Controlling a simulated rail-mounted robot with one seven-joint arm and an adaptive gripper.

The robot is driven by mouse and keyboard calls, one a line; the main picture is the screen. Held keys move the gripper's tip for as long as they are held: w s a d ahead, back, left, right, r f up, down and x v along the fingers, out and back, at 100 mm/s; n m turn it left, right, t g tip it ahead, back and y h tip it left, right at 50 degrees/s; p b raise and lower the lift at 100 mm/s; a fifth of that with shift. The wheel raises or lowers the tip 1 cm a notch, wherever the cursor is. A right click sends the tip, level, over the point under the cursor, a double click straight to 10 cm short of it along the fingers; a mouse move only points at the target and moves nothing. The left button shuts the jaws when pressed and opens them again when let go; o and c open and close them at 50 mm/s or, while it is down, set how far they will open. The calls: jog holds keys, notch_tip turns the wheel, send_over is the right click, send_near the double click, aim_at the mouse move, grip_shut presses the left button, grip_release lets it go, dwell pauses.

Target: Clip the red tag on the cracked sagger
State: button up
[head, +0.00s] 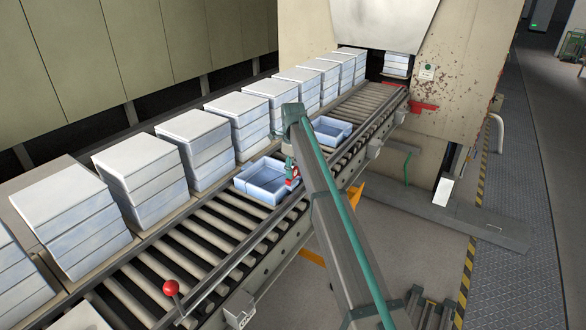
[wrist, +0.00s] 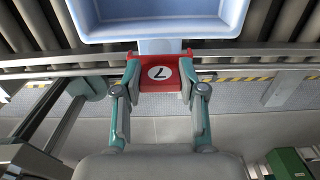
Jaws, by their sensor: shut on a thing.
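The red tag (wrist: 160,84), marked with a 7 on a white disc, is between the two fingers of my gripper (wrist: 160,72). In the head view the tag (head: 292,183) is a small red patch at the right side of a light blue open sagger (head: 247,188) on the rollers. In the wrist view this sagger's rim (wrist: 160,37) lies just beyond the tag, with a short blue strip between them. I cannot tell whether the tag grips the wall. A second open blue sagger (head: 333,123) stands farther up the line.
Stacked, covered saggers (head: 140,165) stand in a row left of the rollers (head: 190,255). A metal rail (head: 225,290) edges the conveyor. A red-knobbed lever (head: 171,288) stands at the front. The furnace (head: 450,60) is at the back. Floor on the right is mostly clear.

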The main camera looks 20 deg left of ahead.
jog(key=shift+f, duration=0.45)
jog(key=shift+f+b, duration=0.4)
jog(key=shift+f, duration=0.6)
dwell(0.4)
jog(key=o, duration=1)
jog(key=shift+r, duration=0.1)
notch_tip(320, 180, up, 12)
jog(key=shift+f, duration=0.1)
